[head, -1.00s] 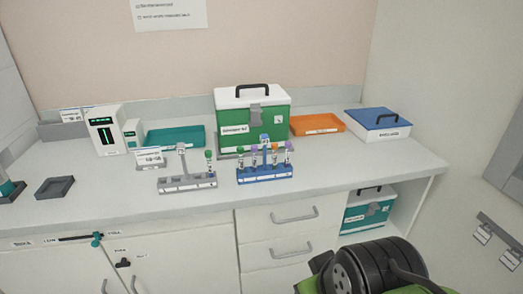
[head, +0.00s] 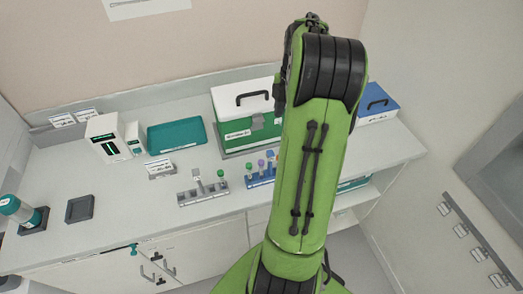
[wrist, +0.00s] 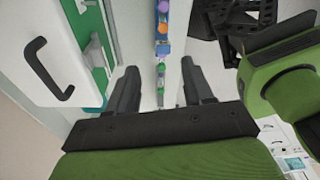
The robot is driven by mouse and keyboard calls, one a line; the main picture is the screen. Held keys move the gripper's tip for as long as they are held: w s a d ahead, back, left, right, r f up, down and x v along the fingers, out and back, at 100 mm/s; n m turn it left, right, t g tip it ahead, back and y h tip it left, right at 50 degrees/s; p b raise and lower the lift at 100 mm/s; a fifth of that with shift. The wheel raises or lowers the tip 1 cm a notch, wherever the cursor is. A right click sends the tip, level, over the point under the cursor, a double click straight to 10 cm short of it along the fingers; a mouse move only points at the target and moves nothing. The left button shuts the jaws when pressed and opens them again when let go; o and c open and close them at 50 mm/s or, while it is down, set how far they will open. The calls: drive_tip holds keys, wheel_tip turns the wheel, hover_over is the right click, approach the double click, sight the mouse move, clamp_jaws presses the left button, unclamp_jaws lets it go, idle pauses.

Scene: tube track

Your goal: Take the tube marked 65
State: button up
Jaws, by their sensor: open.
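A blue rack (head: 258,182) holding several capped tubes stands on the counter in the head view, its right part hidden behind my arm. A grey rack (head: 205,193) to its left holds one green-capped tube (head: 221,175). The wrist view shows a line of tube caps from above: a purple one (wrist: 163,7), an orange one (wrist: 163,27) and a blue one (wrist: 162,48). My gripper (wrist: 159,66) is open and empty, its fingers either side of that line in the picture. Their distance from the tubes is unclear. I cannot read any tube's number, so the one marked 65 is not identified.
A green box with white lid (head: 243,97) stands close behind the blue rack; its handle (wrist: 48,70) shows at left in the wrist view. A teal tray (head: 177,136), a white device (head: 107,137) and a blue-lidded box (head: 377,100) are also on the counter.

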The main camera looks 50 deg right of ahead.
drive_tip(key=f, duration=0.5)
drive_tip(key=a+f, duration=0.1)
drive_tip(key=f, duration=0.8)
drive_tip(key=shift+s+a+f+b, duration=0.15)
drive_tip(key=shift+s+f+b, duration=0.15)
drive_tip(key=shift+f, duration=0.1)
drive_tip(key=shift+w+f, duration=0.15)
drive_tip(key=shift+f, duration=0.1)
drive_tip(key=shift+r, duration=0.1)
drive_tip(key=c, duration=0.9)
